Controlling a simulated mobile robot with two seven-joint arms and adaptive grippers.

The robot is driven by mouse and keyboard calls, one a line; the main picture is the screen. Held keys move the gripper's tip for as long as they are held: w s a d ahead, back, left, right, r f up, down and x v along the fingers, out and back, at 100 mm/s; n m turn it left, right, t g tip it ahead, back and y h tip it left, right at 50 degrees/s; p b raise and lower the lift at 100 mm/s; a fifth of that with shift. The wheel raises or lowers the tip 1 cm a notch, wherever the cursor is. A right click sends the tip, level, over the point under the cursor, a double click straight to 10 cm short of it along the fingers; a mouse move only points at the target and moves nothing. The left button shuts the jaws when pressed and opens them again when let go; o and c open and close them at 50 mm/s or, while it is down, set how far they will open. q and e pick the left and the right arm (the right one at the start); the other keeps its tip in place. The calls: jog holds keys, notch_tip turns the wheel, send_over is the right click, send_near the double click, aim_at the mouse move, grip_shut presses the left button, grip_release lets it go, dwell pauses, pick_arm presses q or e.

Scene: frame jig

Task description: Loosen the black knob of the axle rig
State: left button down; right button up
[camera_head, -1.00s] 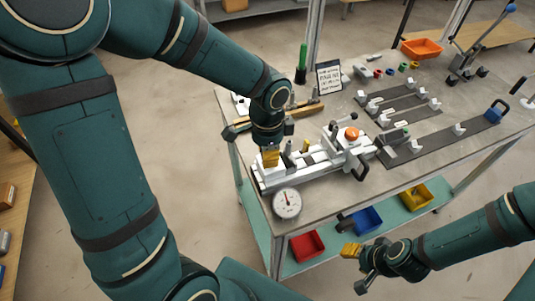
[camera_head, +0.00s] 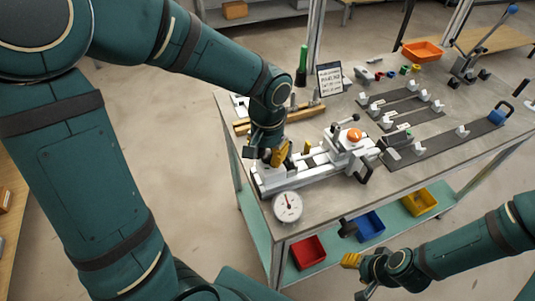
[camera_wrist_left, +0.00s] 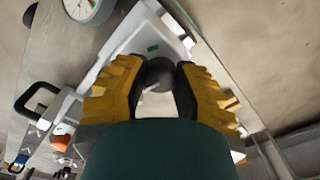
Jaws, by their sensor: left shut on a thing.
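The axle rig (camera_head: 310,172) is a long white fixture near the front-left edge of the table, with an orange button on top. My left gripper (camera_head: 276,156) points down at the rig's left end. In the left wrist view, the round black knob (camera_wrist_left: 160,72) sits between the yellow fingers of the left gripper (camera_wrist_left: 157,84), which are shut on it. The knob is hidden by the fingers in the head view. My right gripper (camera_head: 350,261) hangs in front of the table, away from the rig; its finger gap is too small to judge.
A dial gauge (camera_head: 288,207) stands at the rig's front left. A black handle (camera_head: 364,173) sticks out at its right end. A small sign (camera_head: 329,78), a green-handled tool (camera_head: 303,62) and an orange bin (camera_head: 421,50) stand farther back. Bins sit on the lower shelf.

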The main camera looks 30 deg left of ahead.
aim_at(267, 154)
pick_arm(q)
jog(key=shift+f+n, duration=0.1)
jog(key=shift+n, duration=0.3)
jog(key=c, duration=0.6)
grip_release()
notch_tip(267, 154, up, 12)
jog(key=shift+r, duration=0.1)
dwell(0.6)
